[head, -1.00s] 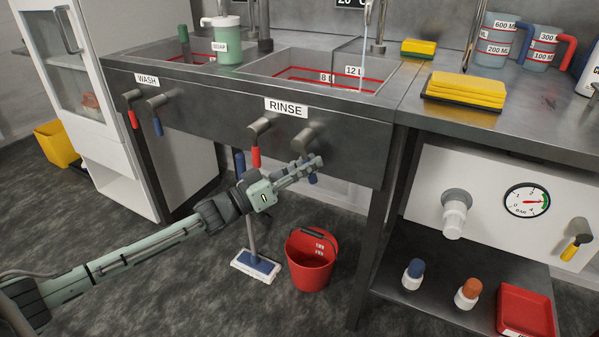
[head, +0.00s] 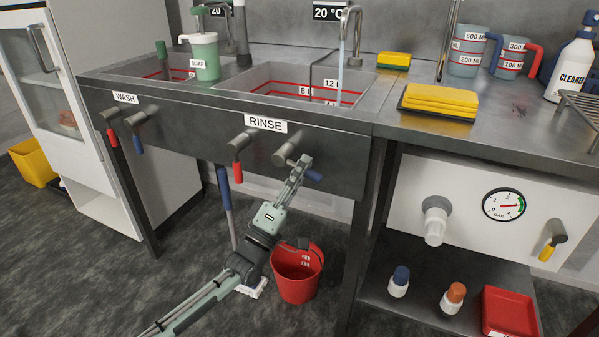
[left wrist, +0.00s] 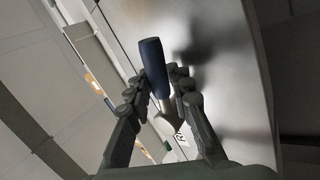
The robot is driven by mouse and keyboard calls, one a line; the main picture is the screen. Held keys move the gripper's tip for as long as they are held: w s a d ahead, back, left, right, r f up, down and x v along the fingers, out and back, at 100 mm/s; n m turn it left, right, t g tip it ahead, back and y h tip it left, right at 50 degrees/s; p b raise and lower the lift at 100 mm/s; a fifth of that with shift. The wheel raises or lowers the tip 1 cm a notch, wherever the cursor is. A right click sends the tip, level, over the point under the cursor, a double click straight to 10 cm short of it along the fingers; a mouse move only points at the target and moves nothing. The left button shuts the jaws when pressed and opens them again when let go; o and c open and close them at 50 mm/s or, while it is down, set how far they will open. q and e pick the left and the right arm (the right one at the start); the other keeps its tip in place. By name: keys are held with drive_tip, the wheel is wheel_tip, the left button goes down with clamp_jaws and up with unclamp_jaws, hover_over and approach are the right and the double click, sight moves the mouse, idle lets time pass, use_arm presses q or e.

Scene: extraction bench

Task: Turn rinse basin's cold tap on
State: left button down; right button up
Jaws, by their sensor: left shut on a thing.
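The rinse basin (head: 232,85) is set in the steel counter, with the RINSE label on its front. Below the label are a lever with a red handle (head: 238,172) hanging down and the cold tap, with a blue handle (head: 315,177) pointing right and slightly down. My left gripper (head: 300,172) is shut on the blue handle and hides part of it. In the left wrist view the blue handle (left wrist: 154,66) lies between the two fingers (left wrist: 160,100). Water (head: 341,62) runs from the spout (head: 346,12) into the rinse basin. My right gripper is not in view.
A red bucket (head: 297,281) and a mop (head: 226,205) stand on the floor beneath, close to my left arm. The wash basin's levers (head: 137,119) are at the left. A lower shelf (head: 425,291) with bottles is at the right.

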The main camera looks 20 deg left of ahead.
use_arm(q)
drive_tip(key=shift+r+n+y, duration=0.2)
drive_tip(key=shift+n+y, duration=0.4)
drive_tip(key=shift+n, duration=0.3)
drive_tip(key=shift+d+r+n+y, duration=0.1)
drive_tip(key=shift+n+y, duration=0.3)
drive_tip(key=shift+n, duration=0.2)
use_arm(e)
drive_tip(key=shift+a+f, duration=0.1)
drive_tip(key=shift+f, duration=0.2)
use_arm(q)
drive_tip(key=c, duration=1.3)
unclamp_jaws()
drive_tip(key=v, duration=1.2)
drive_tip(key=shift+w, duration=0.1)
